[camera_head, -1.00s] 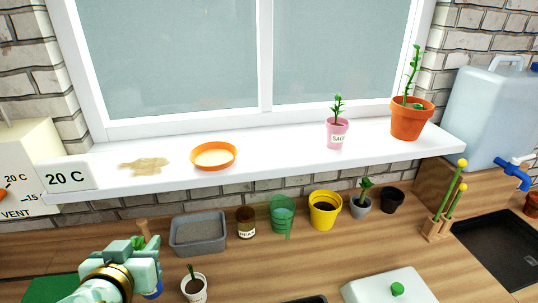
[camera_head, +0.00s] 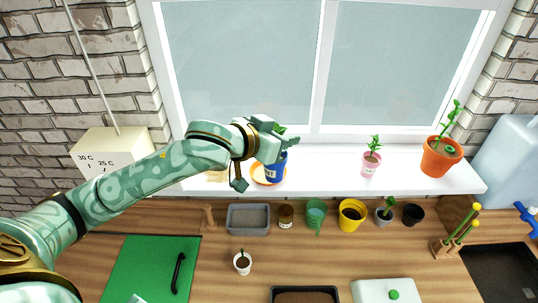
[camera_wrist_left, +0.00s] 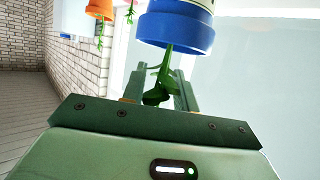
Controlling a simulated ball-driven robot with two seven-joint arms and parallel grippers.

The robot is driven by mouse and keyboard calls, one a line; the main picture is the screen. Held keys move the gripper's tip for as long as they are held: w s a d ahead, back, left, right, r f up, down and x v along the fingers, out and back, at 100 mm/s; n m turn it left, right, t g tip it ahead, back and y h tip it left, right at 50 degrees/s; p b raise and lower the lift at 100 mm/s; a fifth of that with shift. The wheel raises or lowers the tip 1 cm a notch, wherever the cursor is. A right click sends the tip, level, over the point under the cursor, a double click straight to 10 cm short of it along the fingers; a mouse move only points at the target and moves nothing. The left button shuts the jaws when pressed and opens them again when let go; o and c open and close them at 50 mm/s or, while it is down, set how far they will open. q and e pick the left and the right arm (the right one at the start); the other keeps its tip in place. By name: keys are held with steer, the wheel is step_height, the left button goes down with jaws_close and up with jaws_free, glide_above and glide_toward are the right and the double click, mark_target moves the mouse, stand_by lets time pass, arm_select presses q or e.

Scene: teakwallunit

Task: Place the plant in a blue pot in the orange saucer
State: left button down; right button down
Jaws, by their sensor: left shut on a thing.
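The plant in a blue pot (camera_head: 270,172) is at the window sill, upright, with a white label on its front. My left gripper (camera_head: 277,140) is shut on it and reaches it from the left and above. The orange saucer (camera_head: 258,181) lies on the sill directly under and behind the pot, partly hidden by it. I cannot tell whether the pot's base touches the saucer. In the left wrist view, which is upside down, the blue pot (camera_wrist_left: 176,28) is at the top, with its green leaves between the fingers. My right gripper is not in view.
On the white sill (camera_head: 325,173), a pink pot (camera_head: 371,165) and a terracotta pot (camera_head: 440,158) stand to the right. The white heater box (camera_head: 112,150) is at the left. Below, the counter holds a grey tray (camera_head: 248,219), a yellow pot (camera_head: 351,216) and several smaller pots.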

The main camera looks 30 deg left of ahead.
arm_select(q)
steer(key=w+a+f+p, duration=0.1)
steer(key=w+a+f, duration=0.6)
steer(key=w+f, duration=0.4)
steer(key=shift+w+a+f, duration=0.15)
steer(key=shift+w+f, duration=0.25)
steer(key=shift+f, duration=0.5)
steer(key=shift+f, duration=0.1)
steer(key=c, duration=1.1)
jaws_free()
